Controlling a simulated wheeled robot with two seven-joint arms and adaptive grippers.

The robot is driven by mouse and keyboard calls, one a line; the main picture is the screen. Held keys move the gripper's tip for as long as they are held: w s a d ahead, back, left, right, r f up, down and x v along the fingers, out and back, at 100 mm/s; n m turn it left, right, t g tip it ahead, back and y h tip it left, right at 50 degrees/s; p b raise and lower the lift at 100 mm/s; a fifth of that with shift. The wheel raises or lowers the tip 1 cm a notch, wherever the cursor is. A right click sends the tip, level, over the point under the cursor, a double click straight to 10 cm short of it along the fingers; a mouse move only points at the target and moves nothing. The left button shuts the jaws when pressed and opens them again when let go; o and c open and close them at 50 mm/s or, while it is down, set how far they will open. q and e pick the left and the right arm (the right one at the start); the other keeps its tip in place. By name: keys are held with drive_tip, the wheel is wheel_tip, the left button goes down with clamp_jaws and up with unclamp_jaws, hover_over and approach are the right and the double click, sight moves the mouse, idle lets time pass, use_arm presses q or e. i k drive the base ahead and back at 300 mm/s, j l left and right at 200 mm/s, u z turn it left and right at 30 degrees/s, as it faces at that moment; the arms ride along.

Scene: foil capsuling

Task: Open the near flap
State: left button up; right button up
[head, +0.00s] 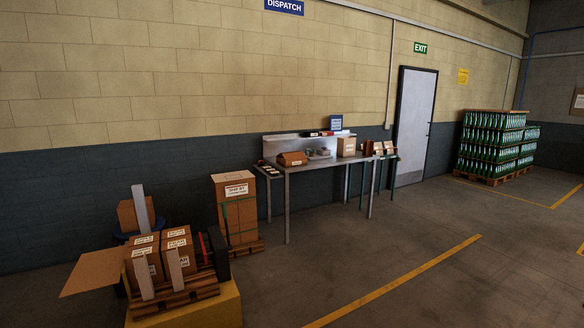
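A flat brown cardboard panel (93,272) sticks out to the left at the lower left, beside the labelled cartons. It looks like an open flap, but I cannot tell which box it belongs to or whether it is the near flap. A labelled carton (153,244) and another carton (182,237) stand side by side on a wooden pallet (180,297) above a yellow base (222,312). Pale upright strips partly cover their fronts. Neither of my grippers shows in the head view.
A tall strapped carton (228,190) stands on a pallet by the wall. A metal bench (330,161) with small boxes is farther back. A grey door (414,125) and a stack of green bottles (490,145) are at the right. The floor (350,260) is clear around a yellow line.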

sight(297, 156)
drive_tip(key=i, duration=0.5)
drive_tip(key=i+z, duration=0.1)
drive_tip(key=i, duration=0.35)
drive_tip(key=i+j, duration=0.2)
drive_tip(key=i, duration=0.25)
drive_tip(key=i+z, duration=0.4)
drive_tip(key=i, duration=0.6)
drive_tip(key=i+z, duration=0.1)
drive_tip(key=i, duration=0.45)
drive_tip(key=i+j+z, duration=0.1)
drive_tip(key=i, duration=0.45)
drive_tip(key=i+j, duration=0.25)
drive_tip(key=i, duration=0.15)
drive_tip(key=i+j, duration=0.25)
drive_tip(key=i, duration=0.15)
drive_tip(key=i+j, duration=0.15)
drive_tip(key=j, duration=0.2)
drive_tip(key=i+j, duration=0.15)
drive_tip(key=j, duration=0.15)
drive_tip(key=i+j, duration=0.15)
drive_tip(key=j, duration=0.55)
drive_tip(key=i+j, duration=0.15)
drive_tip(key=j, duration=0.2)
drive_tip(key=z, duration=0.05)
